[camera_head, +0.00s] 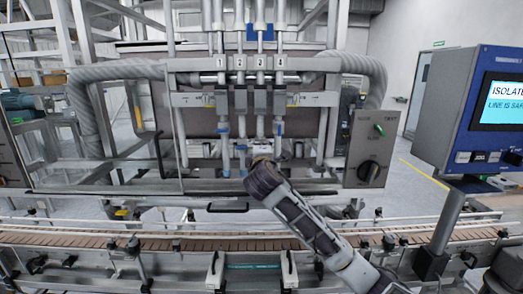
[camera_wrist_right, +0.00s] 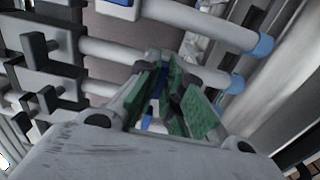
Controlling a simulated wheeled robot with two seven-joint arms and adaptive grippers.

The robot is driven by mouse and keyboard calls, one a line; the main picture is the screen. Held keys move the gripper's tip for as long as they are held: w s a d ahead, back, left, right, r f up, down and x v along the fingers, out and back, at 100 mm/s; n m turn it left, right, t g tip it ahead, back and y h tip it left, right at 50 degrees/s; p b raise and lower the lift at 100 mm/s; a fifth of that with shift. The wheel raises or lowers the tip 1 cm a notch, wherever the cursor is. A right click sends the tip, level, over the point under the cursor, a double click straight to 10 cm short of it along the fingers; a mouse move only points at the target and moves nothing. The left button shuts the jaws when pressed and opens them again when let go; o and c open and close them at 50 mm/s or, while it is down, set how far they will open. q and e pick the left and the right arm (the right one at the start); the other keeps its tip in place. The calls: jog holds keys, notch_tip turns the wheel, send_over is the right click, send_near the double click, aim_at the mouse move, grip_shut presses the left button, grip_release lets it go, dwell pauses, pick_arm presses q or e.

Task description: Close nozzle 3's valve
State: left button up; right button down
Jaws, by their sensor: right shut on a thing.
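Four-column piping hangs from the filler frame, with number plates across the top bar. Nozzle 3 (camera_head: 260,126) is the third column from the left. Its lower end is hidden behind my right gripper (camera_head: 263,163), which reaches up from the lower right. In the right wrist view, the green-padded fingers (camera_wrist_right: 168,105) of this gripper are close around a small blue part (camera_wrist_right: 156,108), seemingly nozzle 3's valve handle. The handle's exact angle is largely hidden by the fingers. My left gripper is not in view.
Neighbouring nozzle pipes stand close on both sides, including nozzle 2 (camera_head: 241,128). A conveyor (camera_head: 150,242) runs below. A control box (camera_head: 372,148) with a black knob is to the right, and a blue screen panel (camera_head: 480,110) stands further right.

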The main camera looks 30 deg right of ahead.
jog(key=c, duration=1.6)
grip_release()
jog(key=shift+o, duration=0.2)
jog(key=v, duration=1.2)
jog(key=shift+f, duration=0.15)
